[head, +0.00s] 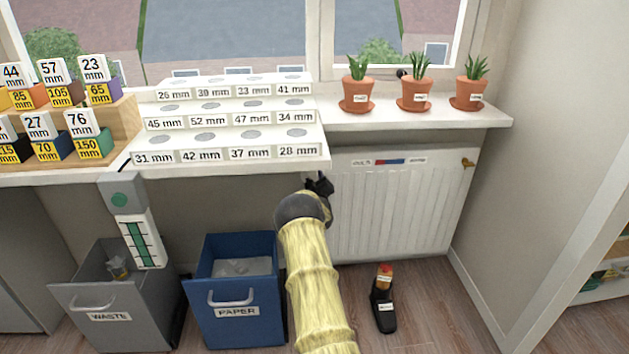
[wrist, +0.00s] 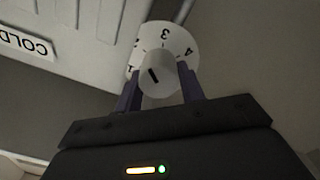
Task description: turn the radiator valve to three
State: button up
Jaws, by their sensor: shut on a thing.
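The radiator valve (wrist: 160,75) is a white round knob in the wrist view, with a white numbered dial (wrist: 176,38) behind it. The 3 stands at the top of the dial and the 4 to its right. A short black mark on the knob's face slants to the upper left, to the left of the 3. My gripper (wrist: 161,88) has a dark finger on each side of the knob and is shut on it. In the head view my gripper (head: 320,185) is at the radiator's (head: 395,205) upper left corner and the valve is hidden there.
A white shelf (head: 323,150) with labelled spots overhangs just above my gripper. A blue paper bin (head: 237,327) and a grey waste bin (head: 110,335) stand at left. A dark shoe-like object (head: 383,308) is on the floor. Potted plants (head: 414,94) line the sill.

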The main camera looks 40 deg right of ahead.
jog(key=m, duration=0.6)
jog(key=shift+s+d+f+m, duration=0.15)
jog(key=shift+m, duration=0.15)
dwell(0.3)
jog(key=o, duration=1)
jog(key=p+v, duration=0.4)
jog(key=v, duration=1.3)
jog(key=shift+a, duration=0.25)
